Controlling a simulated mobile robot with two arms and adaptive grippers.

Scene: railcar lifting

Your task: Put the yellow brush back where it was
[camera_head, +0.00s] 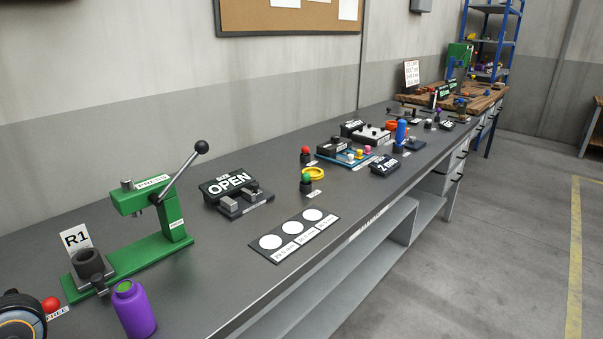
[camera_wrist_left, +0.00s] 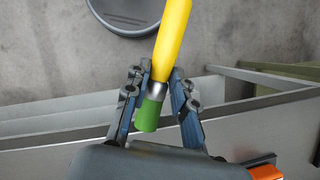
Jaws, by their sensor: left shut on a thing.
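The yellow brush (camera_wrist_left: 170,45) shows in the left wrist view, with a long yellow handle, a silver ferrule and a green end. My left gripper (camera_wrist_left: 156,80) is shut on it, with the fingers on either side of it around the ferrule. The green end points toward the palm, and the handle runs out past the fingertips to the top edge, where it is cut off. Neither the brush nor my left gripper can be made out in the head view. My right gripper is in neither view.
The long grey bench (camera_head: 225,268) holds a green press (camera_head: 130,258), a purple bottle (camera_head: 135,310), an OPEN sign (camera_head: 229,185) and a panel with three white circles (camera_head: 294,236). Several tools stand farther along. The bench top around the circle panel is clear. Open floor lies to the right.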

